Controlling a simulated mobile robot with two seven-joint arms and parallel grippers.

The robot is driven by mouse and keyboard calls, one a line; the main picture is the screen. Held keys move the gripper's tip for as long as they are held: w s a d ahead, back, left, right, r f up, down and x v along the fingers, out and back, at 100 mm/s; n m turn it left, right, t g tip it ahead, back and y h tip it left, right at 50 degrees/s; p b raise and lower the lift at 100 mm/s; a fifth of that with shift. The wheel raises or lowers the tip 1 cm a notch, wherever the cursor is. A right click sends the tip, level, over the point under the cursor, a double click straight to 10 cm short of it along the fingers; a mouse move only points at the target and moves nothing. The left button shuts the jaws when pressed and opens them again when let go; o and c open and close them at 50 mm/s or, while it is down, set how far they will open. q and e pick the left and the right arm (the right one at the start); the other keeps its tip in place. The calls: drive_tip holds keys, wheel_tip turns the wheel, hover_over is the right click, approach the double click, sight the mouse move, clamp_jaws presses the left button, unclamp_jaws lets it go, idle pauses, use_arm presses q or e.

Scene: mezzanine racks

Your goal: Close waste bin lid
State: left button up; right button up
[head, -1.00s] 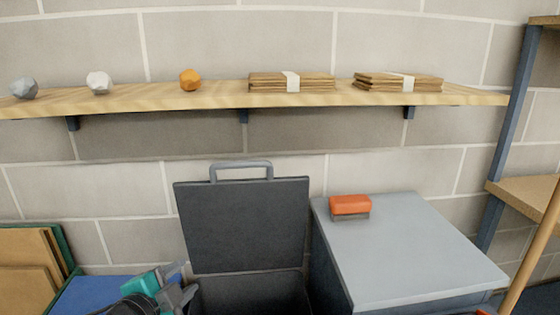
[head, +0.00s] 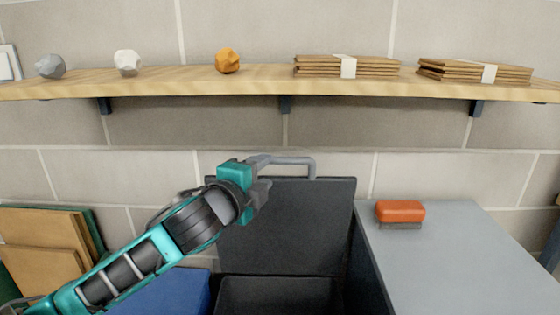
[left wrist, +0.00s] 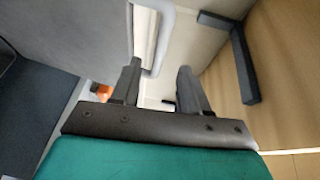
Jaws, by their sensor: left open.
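The waste bin lid (head: 290,225) is a dark grey panel standing upright and open against the wall, behind the dark open bin (head: 280,295). Its grey loop handle (head: 311,167) rises from the top edge. My left gripper (head: 266,176) is at the handle's left end, partly covering it and the lid's upper left corner. In the left wrist view the gripper (left wrist: 158,68) has its two fingers apart, with the handle bar (left wrist: 162,38) showing between and beyond the tips. I cannot tell whether they touch. My right gripper is out of view.
A wooden shelf (head: 180,83) with rocks and banded bundles runs above the lid. A grey box top (head: 450,245) with an orange brush (head: 400,211) stands right of the bin. A blue surface (head: 170,292) and brown boards (head: 40,235) are on the left.

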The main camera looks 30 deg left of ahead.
sight(277, 162)
use_arm(q)
drive_tip(key=w, duration=0.5)
drive_tip(key=w+a, duration=0.1)
drive_tip(key=w, duration=0.2)
drive_tip(key=shift+w+a+f, duration=0.1)
drive_tip(key=shift+f, duration=0.3)
clamp_jaws()
